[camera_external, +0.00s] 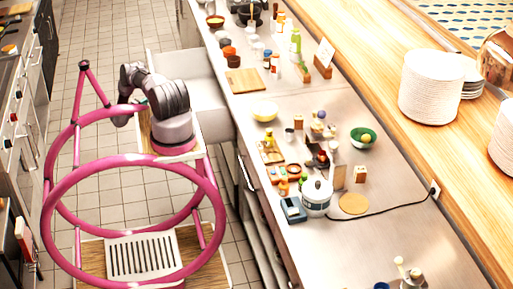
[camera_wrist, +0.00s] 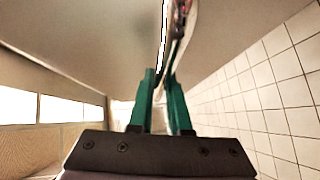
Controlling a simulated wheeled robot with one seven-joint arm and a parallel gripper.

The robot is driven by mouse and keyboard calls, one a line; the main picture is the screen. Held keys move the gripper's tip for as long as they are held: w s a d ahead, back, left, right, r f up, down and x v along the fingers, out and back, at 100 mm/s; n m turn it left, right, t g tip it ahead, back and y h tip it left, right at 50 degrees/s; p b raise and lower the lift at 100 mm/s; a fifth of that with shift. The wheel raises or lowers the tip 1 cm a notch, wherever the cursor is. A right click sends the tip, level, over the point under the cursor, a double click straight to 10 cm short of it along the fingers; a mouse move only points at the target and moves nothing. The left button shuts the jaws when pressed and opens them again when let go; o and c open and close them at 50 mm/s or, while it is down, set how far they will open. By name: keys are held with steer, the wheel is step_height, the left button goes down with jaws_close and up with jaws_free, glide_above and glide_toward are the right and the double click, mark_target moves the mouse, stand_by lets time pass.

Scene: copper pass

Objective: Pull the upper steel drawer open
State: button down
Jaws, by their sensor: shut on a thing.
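The upper steel drawer (camera_external: 197,72) juts out from the left side of the steel counter into the aisle, open, with its pale inside showing. My arm stands in front of it and covers part of its near side. In the wrist view, my gripper (camera_wrist: 162,76) has its two green fingers close together on a thin edge or handle of the drawer. The drawer's broad grey face (camera_wrist: 80,40) fills the upper left. The exact grip point is hidden in the external view.
Tiled floor (camera_external: 105,65) is clear to the left of the drawer. Another row of kitchen units (camera_external: 18,130) lines the far left.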

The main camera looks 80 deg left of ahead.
steer(key=c, duration=0.9)
jaws_free()
steer(key=v, duration=1.1)
steer(key=shift+a, duration=0.1)
